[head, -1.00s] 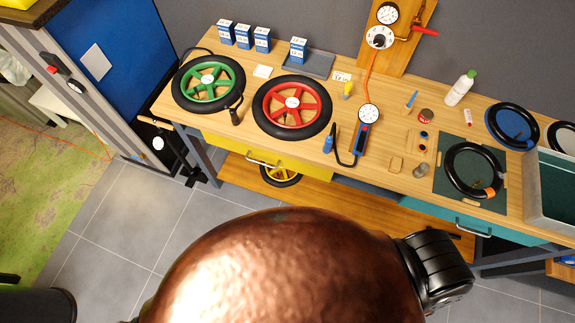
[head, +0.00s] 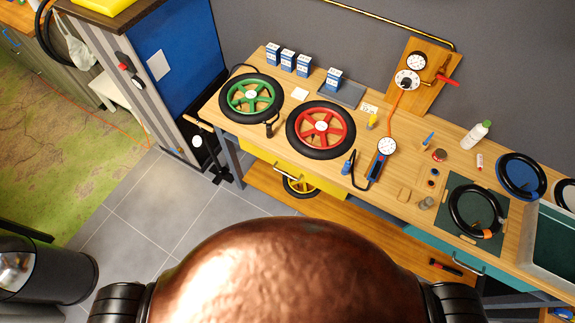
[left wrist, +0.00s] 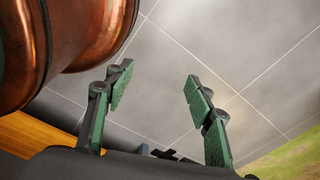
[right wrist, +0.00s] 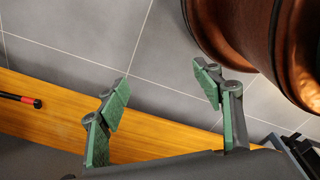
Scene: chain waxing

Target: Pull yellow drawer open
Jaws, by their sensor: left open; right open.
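The yellow drawer (head: 262,153) is under the left part of the workbench in the head view, below the green and red wheels. Its front has a pale bar handle, and it looks shut. My left gripper (left wrist: 157,82) is open and empty in the left wrist view, with grey floor tiles behind its fingers. My right gripper (right wrist: 160,80) is open and empty in the right wrist view, above the floor and the edge of a wooden shelf. Neither gripper shows in the head view, and neither touches the drawer.
The workbench (head: 278,116) carries a green wheel (head: 250,98), a red wheel (head: 321,129), blue boxes and a pump gauge. A teal drawer (head: 465,262) is at the right. A lower wooden shelf (head: 345,205) runs beneath. Tiled floor (head: 165,205) lies clear in front at left.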

